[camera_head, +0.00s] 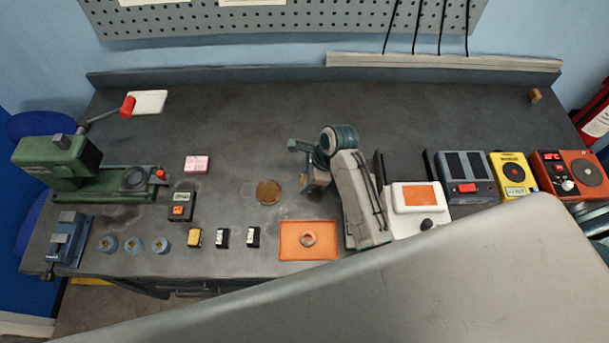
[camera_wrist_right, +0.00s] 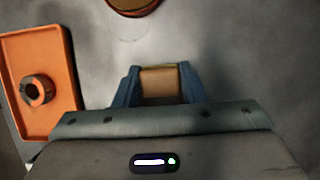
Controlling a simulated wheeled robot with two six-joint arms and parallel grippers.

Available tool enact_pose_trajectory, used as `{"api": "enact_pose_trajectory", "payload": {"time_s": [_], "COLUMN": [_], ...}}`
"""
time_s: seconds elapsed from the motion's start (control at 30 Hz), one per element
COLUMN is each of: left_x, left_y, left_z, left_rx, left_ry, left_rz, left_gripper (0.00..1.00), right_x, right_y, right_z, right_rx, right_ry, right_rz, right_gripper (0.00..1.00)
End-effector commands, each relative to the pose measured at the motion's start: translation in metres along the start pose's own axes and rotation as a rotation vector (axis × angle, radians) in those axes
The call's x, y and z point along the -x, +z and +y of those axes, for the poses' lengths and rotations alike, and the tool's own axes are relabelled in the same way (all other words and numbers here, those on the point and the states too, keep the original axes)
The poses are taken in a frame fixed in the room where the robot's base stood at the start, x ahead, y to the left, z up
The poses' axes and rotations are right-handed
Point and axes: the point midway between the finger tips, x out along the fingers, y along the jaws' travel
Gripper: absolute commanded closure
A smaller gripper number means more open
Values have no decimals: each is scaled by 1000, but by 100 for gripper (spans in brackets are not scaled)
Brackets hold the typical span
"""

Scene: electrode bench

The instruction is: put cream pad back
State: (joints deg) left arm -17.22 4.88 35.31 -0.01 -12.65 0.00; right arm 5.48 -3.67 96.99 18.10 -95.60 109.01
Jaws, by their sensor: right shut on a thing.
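My right gripper (camera_head: 309,183) is over the middle of the bench, left of the white box with the orange panel. In the right wrist view its two blue fingers (camera_wrist_right: 161,88) are shut on a small block-like pad (camera_wrist_right: 162,79), which looks tan with a yellowish edge. I take this to be the cream pad; the shade makes its colour hard to tell. Its lower part is hidden by the gripper. I cannot tell whether it touches the bench. My left gripper is not in view.
An orange tray (camera_head: 289,253) with a ring in it lies in front of the gripper. A brown disc (camera_head: 268,191) lies left of it. The back middle of the bench is clear.

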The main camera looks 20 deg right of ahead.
Motion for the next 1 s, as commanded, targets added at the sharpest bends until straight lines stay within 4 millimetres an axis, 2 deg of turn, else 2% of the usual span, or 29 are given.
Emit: {"api": "enact_pose_trajectory", "payload": {"time_s": [0.03,0.1,0.17,0.27,0.4,0.53,0.67,1.0], "left_x": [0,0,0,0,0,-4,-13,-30], "left_y": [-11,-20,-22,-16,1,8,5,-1], "left_z": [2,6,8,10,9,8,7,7], "left_rx": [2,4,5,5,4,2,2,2], "left_ry": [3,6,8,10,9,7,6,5], "left_rz": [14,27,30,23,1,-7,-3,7], "left_gripper": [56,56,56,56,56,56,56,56], "right_x": [-2,-2,-2,-1,-1,8,30,100], "right_y": [-1,-1,-1,-1,-1,-1,-2,-1], "right_z": [1,1,1,1,1,0,-1,0], "right_rx": [-2,-2,-2,-2,-1,-1,1,1], "right_ry": [3,3,3,3,2,-1,-4,-2], "right_rz": [3,3,2,2,2,1,2,3], "right_gripper": [57,43,41,41,41,41,41,41]}}
